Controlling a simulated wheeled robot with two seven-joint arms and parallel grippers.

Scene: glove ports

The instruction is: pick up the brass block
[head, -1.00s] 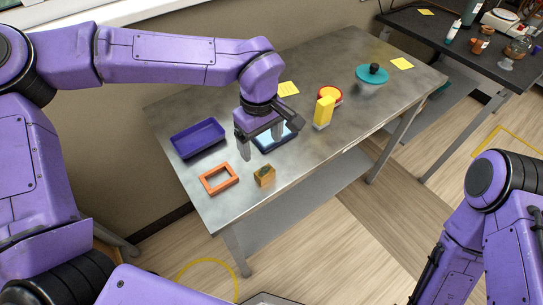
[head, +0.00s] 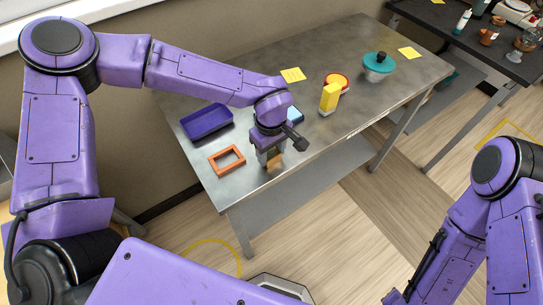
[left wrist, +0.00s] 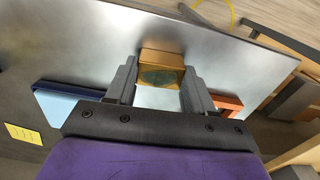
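The brass block (head: 274,163) is a small golden cube with a dark greenish patch on its top. It stands on the metal table near the front edge and is partly hidden by my left gripper in the head view. In the left wrist view the brass block (left wrist: 162,57) shows between the two fingertips. My left gripper (left wrist: 160,72) is open over it, one finger on each side, with a small gap visible beside the block. In the head view the left gripper (head: 270,157) points down at the block. My right gripper is out of view; only its arm shows.
An orange frame (head: 240,152) lies left of the block, with a purple tray (head: 190,130) behind it. A blue-rimmed pad (head: 296,115) lies behind the gripper. A yellow box (head: 329,98), red-rimmed dish (head: 341,79) and teal-lidded pot (head: 379,60) stand farther right.

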